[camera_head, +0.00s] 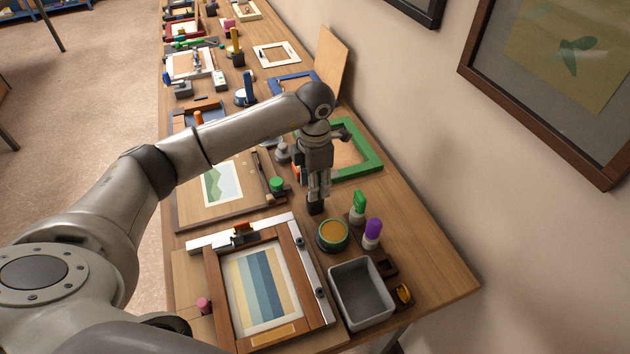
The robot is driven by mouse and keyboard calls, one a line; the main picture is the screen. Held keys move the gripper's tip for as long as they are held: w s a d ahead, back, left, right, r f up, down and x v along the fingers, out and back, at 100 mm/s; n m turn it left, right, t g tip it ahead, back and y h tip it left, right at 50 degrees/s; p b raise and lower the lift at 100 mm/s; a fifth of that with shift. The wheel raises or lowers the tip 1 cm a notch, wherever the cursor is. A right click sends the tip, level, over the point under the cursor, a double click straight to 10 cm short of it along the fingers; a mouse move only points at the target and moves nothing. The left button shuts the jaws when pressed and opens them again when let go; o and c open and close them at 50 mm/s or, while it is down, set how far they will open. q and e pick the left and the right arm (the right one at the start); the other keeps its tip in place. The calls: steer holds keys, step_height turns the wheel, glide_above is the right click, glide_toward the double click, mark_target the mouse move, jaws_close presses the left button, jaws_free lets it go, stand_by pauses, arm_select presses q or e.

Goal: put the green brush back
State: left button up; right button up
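A green-topped piece with a pale lower part (358,205), possibly the green brush, stands upright on the table near the wall side. A similar purple-topped piece (373,232) stands just in front of it. My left gripper (316,206) points down over the table, to the left of the green-topped piece and apart from it in the picture. Its dark fingertips appear close together, but I cannot tell whether they hold anything. My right gripper is not in view.
A round tin with an orange-brown top (333,235) stands just in front of my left gripper. A grey bin (361,293), a wooden picture frame (264,289) and a green frame (367,153) surround this area. The table's right front corner is clear.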

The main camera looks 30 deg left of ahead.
arm_select(q)
steer(key=shift+w+r+b, duration=0.1)
steer(key=shift+r+b, duration=0.3)
step_height(320, 180, up, 4)
steer(key=b, duration=0.3)
steer(key=shift+r, duration=0.2)
step_height(320, 180, up, 4)
steer(key=shift+r, duration=0.25)
steer(key=shift+s+r+b, duration=0.2)
steer(key=shift+r+b, duration=0.1)
steer(key=shift+r, duration=0.3)
